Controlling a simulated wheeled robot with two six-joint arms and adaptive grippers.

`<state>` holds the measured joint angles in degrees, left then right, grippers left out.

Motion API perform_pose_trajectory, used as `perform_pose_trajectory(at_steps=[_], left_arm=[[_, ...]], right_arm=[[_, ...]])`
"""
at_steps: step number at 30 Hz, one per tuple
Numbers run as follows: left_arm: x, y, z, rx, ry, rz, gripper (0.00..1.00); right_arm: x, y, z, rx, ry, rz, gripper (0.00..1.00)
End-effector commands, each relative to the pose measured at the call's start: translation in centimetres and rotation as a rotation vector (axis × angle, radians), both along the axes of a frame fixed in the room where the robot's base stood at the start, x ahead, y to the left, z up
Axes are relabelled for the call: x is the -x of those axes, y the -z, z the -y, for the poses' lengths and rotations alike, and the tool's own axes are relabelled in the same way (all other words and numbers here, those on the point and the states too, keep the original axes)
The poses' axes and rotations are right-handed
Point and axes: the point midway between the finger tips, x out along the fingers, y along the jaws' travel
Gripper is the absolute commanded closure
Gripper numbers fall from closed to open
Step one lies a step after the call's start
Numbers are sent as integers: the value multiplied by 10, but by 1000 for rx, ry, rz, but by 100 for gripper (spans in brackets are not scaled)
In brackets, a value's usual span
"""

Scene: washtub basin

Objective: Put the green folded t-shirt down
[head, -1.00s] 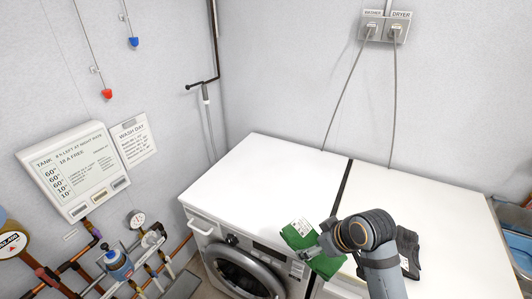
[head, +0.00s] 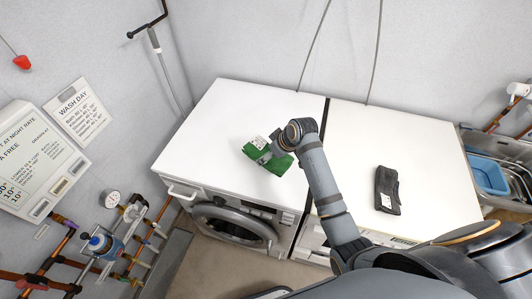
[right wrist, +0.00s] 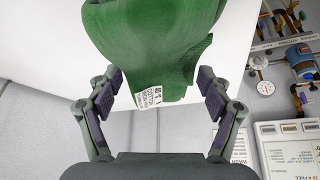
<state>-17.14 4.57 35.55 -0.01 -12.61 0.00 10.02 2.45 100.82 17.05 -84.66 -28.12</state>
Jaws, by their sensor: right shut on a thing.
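The green folded t-shirt (head: 281,168) with a white printed label is over the white top of the left machine, the washer (head: 215,120). My right gripper (head: 270,153) is shut on the t-shirt. In the right wrist view the t-shirt (right wrist: 155,40) lies between the two fingers of the right gripper (right wrist: 158,88), its label end towards the palm. I cannot tell whether the t-shirt touches the washer top. My left gripper is not in view.
A dark folded garment (head: 387,190) lies on the white top of the right machine (head: 425,150). A sink with a blue basin (head: 488,176) is at the far right. Pipes and a gauge (head: 109,199) stand left of the washer. Most of the washer top is bare.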

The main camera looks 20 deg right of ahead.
Motion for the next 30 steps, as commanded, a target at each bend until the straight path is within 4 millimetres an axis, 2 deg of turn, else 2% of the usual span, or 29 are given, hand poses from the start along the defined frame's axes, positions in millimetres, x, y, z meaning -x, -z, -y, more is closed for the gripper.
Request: perform_pose_trajectory(at_steps=[3, 6, 11, 18, 29, 30], left_arm=[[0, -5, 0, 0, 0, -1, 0], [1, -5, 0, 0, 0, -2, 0], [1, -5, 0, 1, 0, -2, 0], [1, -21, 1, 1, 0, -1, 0], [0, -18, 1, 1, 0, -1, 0], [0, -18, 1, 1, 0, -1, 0]], right_arm=[[-17, 17, 0, 0, 0, 1, 57], [-24, 26, 0, 0, 1, 3, 57], [-26, 30, 0, 0, 0, 2, 57], [-27, 60, 0, 1, 0, 0, 57], [-27, 67, 0, 0, 1, 3, 57], [-27, 67, 0, 0, 0, 1, 17]])
